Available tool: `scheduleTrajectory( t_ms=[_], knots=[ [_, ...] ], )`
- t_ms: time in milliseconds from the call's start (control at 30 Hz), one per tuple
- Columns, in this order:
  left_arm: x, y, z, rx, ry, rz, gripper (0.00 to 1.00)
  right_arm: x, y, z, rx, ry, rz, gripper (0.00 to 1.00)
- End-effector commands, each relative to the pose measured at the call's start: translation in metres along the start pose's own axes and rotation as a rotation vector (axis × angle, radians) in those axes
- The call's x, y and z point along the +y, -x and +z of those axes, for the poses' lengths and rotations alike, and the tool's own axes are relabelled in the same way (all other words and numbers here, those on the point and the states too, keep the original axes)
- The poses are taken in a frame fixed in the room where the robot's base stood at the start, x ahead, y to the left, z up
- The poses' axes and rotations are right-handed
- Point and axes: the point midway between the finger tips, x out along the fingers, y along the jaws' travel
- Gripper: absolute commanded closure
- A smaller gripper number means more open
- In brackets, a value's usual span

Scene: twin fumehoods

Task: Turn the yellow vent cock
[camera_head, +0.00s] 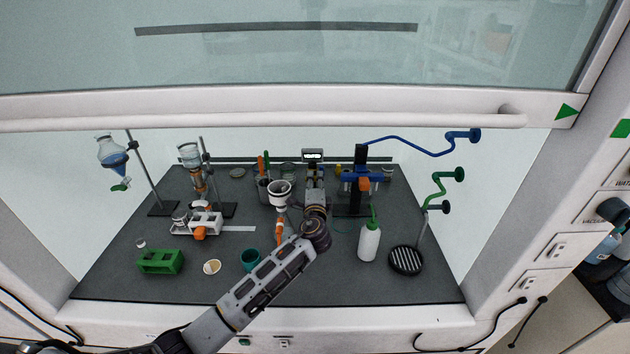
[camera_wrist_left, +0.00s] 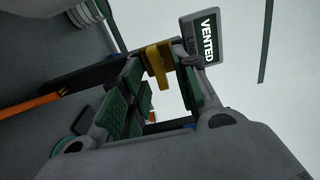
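The yellow vent cock (camera_wrist_left: 157,62) sits between the fingertips of my left gripper (camera_wrist_left: 160,75) in the left wrist view. The green-padded fingers are drawn in on either side of it, and it fills nearly all of the gap. In the head view my left gripper (camera_head: 314,172) is at the back middle of the bench and hides the cock. Just behind it, a small display (camera_head: 312,154) stands; in the wrist view this display (camera_wrist_left: 201,38) reads VENTED. My right gripper is not in view.
A white funnel (camera_head: 279,190) and an orange-handled tool (camera_head: 280,228) are close left of my arm. A blue clamp stand (camera_head: 361,180) is close right, with a wash bottle (camera_head: 369,243) in front. The fumehood sash (camera_head: 260,107) is raised above the bench.

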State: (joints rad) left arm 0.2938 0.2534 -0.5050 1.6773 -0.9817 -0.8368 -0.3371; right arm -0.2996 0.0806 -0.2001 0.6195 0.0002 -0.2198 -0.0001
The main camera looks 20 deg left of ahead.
Motion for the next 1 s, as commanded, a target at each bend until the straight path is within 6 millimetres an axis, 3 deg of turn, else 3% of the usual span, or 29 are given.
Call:
scheduleTrajectory(
  t_ms=[700,1000],
  knots=[
    [0.001,0.080,0.000,0.000,-0.001,0.002,0.70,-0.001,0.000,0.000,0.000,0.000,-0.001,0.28],
    [0.000,0.100,0.000,0.000,-0.001,0.000,0.70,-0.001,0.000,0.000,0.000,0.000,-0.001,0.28]
  ],
)
